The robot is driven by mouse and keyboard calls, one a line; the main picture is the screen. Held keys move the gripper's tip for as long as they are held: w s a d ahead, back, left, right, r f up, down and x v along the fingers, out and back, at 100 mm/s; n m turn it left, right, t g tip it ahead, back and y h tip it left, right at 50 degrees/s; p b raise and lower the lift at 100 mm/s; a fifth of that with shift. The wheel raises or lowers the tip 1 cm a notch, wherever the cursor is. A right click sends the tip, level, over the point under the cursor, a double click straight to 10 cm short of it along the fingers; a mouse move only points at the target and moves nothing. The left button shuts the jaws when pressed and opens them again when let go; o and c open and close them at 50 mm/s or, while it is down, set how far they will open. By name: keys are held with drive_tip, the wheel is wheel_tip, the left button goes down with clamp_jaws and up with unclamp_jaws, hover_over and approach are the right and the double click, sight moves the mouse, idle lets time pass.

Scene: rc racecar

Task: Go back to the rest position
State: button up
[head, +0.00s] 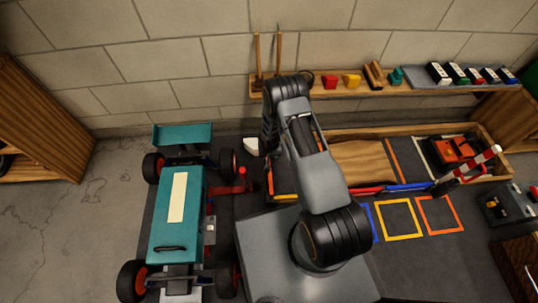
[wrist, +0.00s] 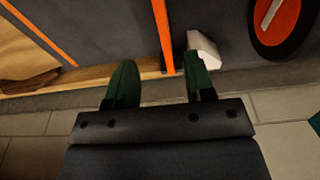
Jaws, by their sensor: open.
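My gripper (wrist: 160,75) shows in the wrist view with its two green fingers spread apart and nothing between them. Beyond the fingers are a wooden edge and an orange strip. In the head view my arm is raised from its base and bends over toward the wall; its end is mostly hidden behind the forearm, near a small white object (head: 250,146). That white object also shows in the wrist view, just beyond the right finger. The teal racecar (head: 176,225) stands left of my arm, with black wheels and orange hubs.
A wall shelf (head: 330,90) holds red, yellow and teal pieces and several small boxes. A wooden-framed tray (head: 365,133) lies right of my arm. Yellow (head: 400,237) and orange (head: 440,231) outlined squares are empty. A red post (head: 242,180) stands beside the car.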

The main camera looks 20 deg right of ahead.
wheel_tip(320, 180, up, 43)
drive_tip(key=d+p, duration=0.1)
drive_tip(key=p, duration=1.6)
drive_tip(key=s+r+p, duration=0.6)
drive_tip(key=r, duration=0.6)
drive_tip(key=s+r+n+t+p, duration=0.1)
drive_tip(key=s+r+p, duration=0.5)
drive_tip(key=r, duration=0.7)
drive_tip(key=s+a+r+n+p, duration=0.1)
drive_tip(key=s+r+p, duration=0.6)
drive_tip(key=r, duration=0.6)
drive_tip(key=shift+s+t, duration=0.4)
drive_tip(key=shift+s, duration=0.35)
drive_tip(key=shift+c, duration=0.6)
